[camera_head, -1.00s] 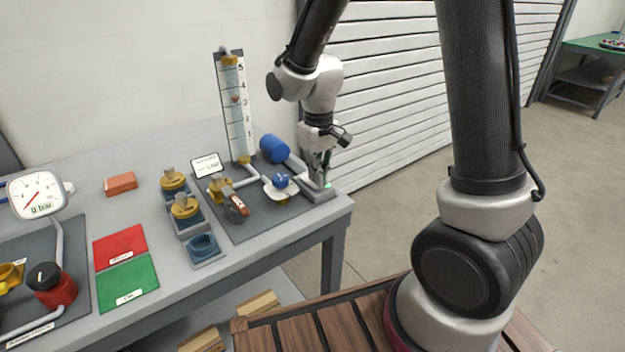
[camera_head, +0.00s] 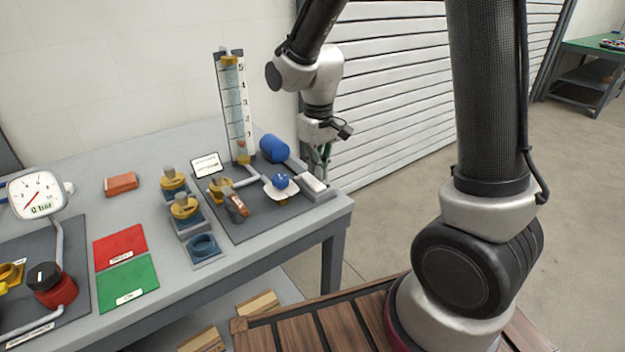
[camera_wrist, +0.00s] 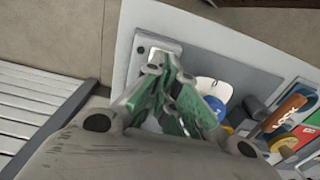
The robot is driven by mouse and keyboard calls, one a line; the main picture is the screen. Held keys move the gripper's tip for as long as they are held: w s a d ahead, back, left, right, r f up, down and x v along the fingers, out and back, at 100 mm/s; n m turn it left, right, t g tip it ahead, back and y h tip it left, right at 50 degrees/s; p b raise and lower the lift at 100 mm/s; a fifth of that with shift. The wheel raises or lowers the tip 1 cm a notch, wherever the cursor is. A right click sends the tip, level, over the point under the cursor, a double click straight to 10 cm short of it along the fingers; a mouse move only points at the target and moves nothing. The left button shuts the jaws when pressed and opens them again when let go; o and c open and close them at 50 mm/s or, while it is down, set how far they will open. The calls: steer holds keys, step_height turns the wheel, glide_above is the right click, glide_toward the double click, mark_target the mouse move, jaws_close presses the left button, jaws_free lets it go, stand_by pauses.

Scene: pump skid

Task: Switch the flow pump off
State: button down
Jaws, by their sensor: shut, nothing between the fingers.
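The switch box (camera_head: 318,194) is a grey block with a pale rocker on top, at the right end of the dark skid plate; no green light shows on it. Part of the box shows in the wrist view (camera_wrist: 143,50), mostly behind the fingers. The blue pump motor (camera_head: 273,148) lies to its left, with a pipe running toward the box. My gripper (camera_head: 325,172) points down just above and behind the box, apparently clear of the rocker. Its green-padded fingers (camera_wrist: 178,105) are shut and empty. The clear flow tube (camera_head: 235,105) stands upright with a numbered scale.
Red (camera_head: 120,245) and green (camera_head: 129,282) mats lie further left. A shutter wall is behind my arm.

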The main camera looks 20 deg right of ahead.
mark_target(318, 185)
steer(key=shift+r, duration=2.2)
steer(key=s+d+r+m+t, duration=0.1)
steer(key=s+d+r+t, duration=0.1)
steer(key=s+d+r, duration=0.4)
steer(key=s+d+r+m+t, duration=0.2)
steer(key=s+d+r, duration=0.5)
steer(key=s, duration=0.6)
steer(key=shift+d+m, duration=0.3)
steer(key=shift+d, duration=0.65)
